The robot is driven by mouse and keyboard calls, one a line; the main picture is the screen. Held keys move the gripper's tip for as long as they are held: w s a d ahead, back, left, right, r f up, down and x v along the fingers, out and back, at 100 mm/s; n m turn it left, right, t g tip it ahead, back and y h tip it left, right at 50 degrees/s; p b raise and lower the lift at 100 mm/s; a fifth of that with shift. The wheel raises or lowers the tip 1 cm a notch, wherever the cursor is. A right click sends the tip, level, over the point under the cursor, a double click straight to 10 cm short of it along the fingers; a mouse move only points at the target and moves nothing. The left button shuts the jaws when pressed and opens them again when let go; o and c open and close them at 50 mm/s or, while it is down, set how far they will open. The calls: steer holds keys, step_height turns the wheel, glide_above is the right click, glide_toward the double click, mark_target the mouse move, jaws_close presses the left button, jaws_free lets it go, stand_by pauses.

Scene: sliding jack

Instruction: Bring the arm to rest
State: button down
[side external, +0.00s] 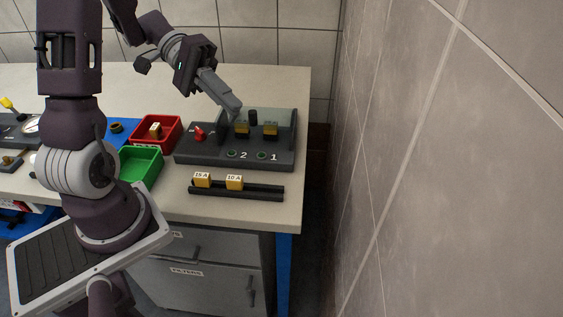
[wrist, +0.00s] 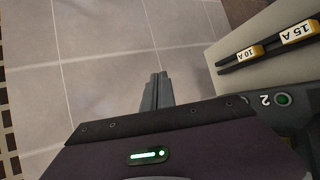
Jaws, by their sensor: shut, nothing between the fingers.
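My gripper (side external: 234,108) is shut and empty. The panel carries two yellow fuses, one (side external: 242,129) near my fingertips and one (side external: 270,130) to the right. A red switch (side external: 199,134) sits at the panel's left, and round green-ringed buttons marked 2 and 1 are at its front.
Yellow fuses marked 15 A (side external: 202,180) and 10 A (side external: 234,183) stand on a black rail (side external: 262,192) at the bench front. A red bin (side external: 174,124) holding a fuse and a green bin (side external: 153,158) stand left of the panel. A tiled wall (side external: 440,160) rises to the right.

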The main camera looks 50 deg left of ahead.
steer(key=s+d+r+m+t+y, duration=0.3)
steer(key=s+d+y, duration=0.3)
steer(key=s+y, duration=0.5)
steer(key=shift+s+d+r+m+y, duration=0.3)
steer(key=shift+r+m+y, duration=0.3)
steer(key=shift+r+y, duration=0.4)
steer(key=shift+f, duration=0.15)
